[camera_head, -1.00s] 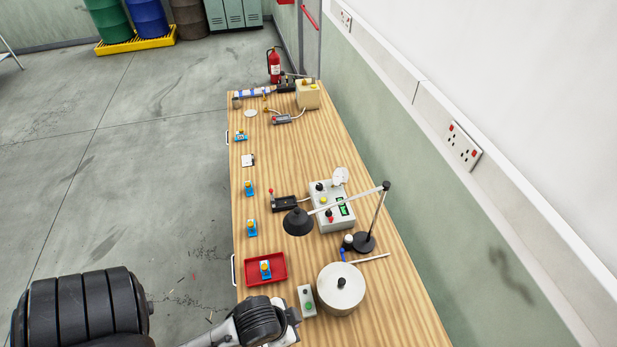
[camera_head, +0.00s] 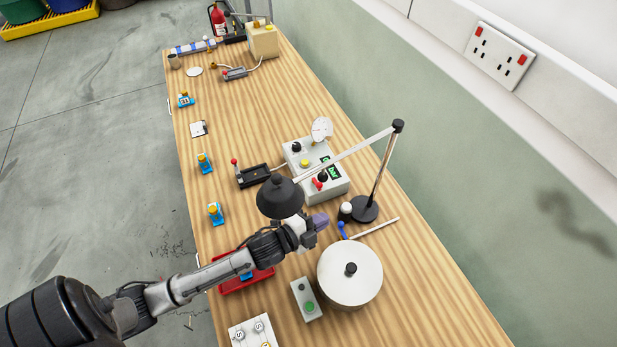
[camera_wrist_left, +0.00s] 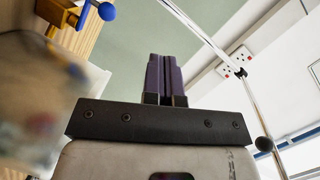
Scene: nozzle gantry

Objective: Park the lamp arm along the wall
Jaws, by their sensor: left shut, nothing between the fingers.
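The desk lamp stands on the table near the wall, with a round black base (camera_head: 364,209) and an upright silver post (camera_head: 383,165). Its lamp arm (camera_head: 350,154) reaches left from the post top, out over the control box, to a black shade (camera_head: 280,196). My left gripper (camera_head: 319,221) is shut and empty, just below and right of the shade; I cannot tell whether they touch. In the left wrist view its purple fingers (camera_wrist_left: 165,78) are together, and the silver lamp arm (camera_wrist_left: 196,32) passes beyond them, apart. My right gripper is not in view.
A control box (camera_head: 316,172) with knobs sits under the lamp arm. A round white drum (camera_head: 349,276), a green-button box (camera_head: 307,299) and a red tray (camera_head: 245,281) are near my left arm. A white rod (camera_head: 375,228) lies beside the lamp base. The wall (camera_head: 470,170) runs along the right.

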